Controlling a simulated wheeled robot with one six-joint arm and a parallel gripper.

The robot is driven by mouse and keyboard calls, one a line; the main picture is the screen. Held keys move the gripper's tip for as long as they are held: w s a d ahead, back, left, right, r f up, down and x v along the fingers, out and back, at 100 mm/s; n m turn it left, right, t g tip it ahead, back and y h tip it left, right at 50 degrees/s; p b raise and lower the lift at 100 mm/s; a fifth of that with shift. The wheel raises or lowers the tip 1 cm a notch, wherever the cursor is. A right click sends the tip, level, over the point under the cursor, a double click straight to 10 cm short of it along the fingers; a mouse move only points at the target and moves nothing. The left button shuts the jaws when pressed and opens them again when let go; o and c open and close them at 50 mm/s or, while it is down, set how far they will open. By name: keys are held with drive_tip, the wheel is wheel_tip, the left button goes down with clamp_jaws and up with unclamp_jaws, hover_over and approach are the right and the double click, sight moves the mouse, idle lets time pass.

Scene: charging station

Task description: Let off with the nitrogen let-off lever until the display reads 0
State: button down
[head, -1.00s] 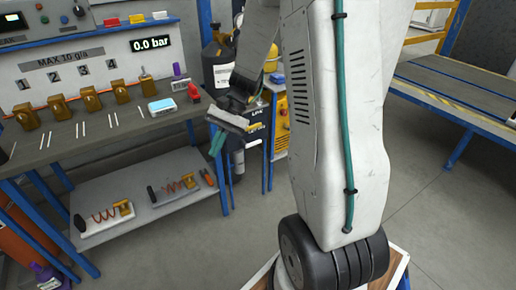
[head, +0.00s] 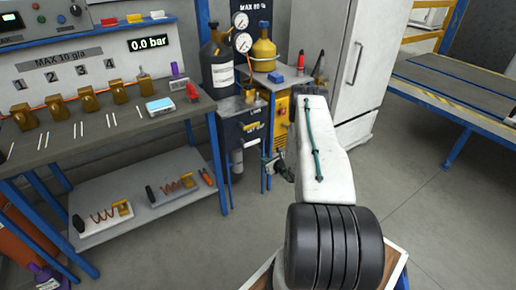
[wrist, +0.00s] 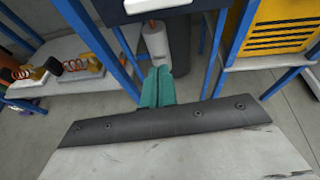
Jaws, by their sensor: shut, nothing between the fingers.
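The display (head: 150,44) on the back panel of the left bench reads 0.0 bar. I cannot tell for sure which lever is the nitrogen let-off lever; a yellow bar-like handle (head: 251,127) shows on the front of the dark unit beside the bench. My gripper (wrist: 158,72) has teal fingers, shut and empty, seen in the wrist view pointing towards a pale cylinder (wrist: 155,42) below the dark unit. In the head view my gripper is small and partly hidden, low beside that unit. It appears to touch nothing.
Two gauges (head: 242,30) stand by a dark bottle (head: 216,62) and a yellow bottle (head: 264,48). The left bench (head: 70,148) has blue legs and a lower shelf (head: 150,190) with tools. A yellow cabinet (head: 282,106) and a white cabinet (head: 350,60) stand right. Floor at right is clear.

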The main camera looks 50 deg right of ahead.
sight(252, 143)
drive_tip(key=w+d+f+m+h, duration=0.1)
drive_tip(key=w+d+f, duration=0.1)
drive_tip(key=w, duration=0.3)
drive_tip(key=w+d+f, duration=0.1)
drive_tip(key=w+d, duration=0.2)
drive_tip(key=w, duration=0.2)
drive_tip(key=shift+s+a+r, duration=0.1)
drive_tip(key=shift+s+r, duration=0.05)
drive_tip(key=shift+r, duration=0.9)
drive_tip(key=shift+s+a+r, duration=0.1)
drive_tip(key=shift+s+r, duration=0.05)
drive_tip(key=shift+r, duration=0.9)
drive_tip(key=shift+d, duration=0.15)
